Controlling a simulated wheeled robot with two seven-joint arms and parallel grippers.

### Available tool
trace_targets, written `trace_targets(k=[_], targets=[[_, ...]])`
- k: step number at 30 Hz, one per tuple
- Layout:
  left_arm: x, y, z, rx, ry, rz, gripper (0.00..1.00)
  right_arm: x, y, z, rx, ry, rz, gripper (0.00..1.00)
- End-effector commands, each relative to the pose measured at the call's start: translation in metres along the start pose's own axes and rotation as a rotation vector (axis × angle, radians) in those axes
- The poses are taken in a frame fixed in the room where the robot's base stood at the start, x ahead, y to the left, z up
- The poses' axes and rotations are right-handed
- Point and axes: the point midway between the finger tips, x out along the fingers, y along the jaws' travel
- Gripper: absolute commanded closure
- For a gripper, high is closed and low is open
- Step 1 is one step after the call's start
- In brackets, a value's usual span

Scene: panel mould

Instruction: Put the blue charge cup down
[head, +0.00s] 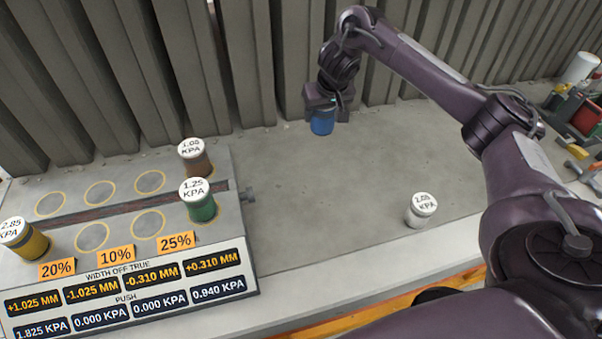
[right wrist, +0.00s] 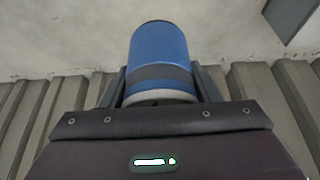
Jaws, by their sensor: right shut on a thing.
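The blue charge cup (head: 322,122) is in my right gripper (head: 322,104), near the corrugated wall at the back of the concrete surface. In the right wrist view the blue cup (right wrist: 160,60) sits between the two fingers of the right gripper (right wrist: 160,92), with a dark band and a pale end towards the palm. I cannot tell from these frames whether the cup touches the surface. My left gripper is in neither view.
A board with ringed spots (head: 148,182) stands at left, holding a brown cup (head: 196,161), a green cup (head: 202,209) and a yellow cup (head: 32,245). A white cup (head: 420,212) stands right of centre. Concrete (head: 310,190) between is clear. Clutter (head: 580,110) lies far right.

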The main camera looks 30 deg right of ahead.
Motion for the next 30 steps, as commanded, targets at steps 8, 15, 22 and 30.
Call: trace_targets(k=[8, 15, 22, 30], targets=[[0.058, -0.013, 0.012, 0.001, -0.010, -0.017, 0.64, 0.080, -0.001, 0.035, 0.002, -0.005, -0.002, 0.79], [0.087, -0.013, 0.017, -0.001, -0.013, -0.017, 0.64, 0.121, -0.001, 0.051, 0.002, -0.002, -0.002, 0.79], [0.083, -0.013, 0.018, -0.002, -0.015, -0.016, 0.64, 0.134, 0.000, 0.057, 0.002, -0.002, 0.001, 0.79], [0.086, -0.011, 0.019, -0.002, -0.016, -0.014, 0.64, 0.166, 0.000, 0.070, 0.001, -0.001, 0.001, 0.79]])
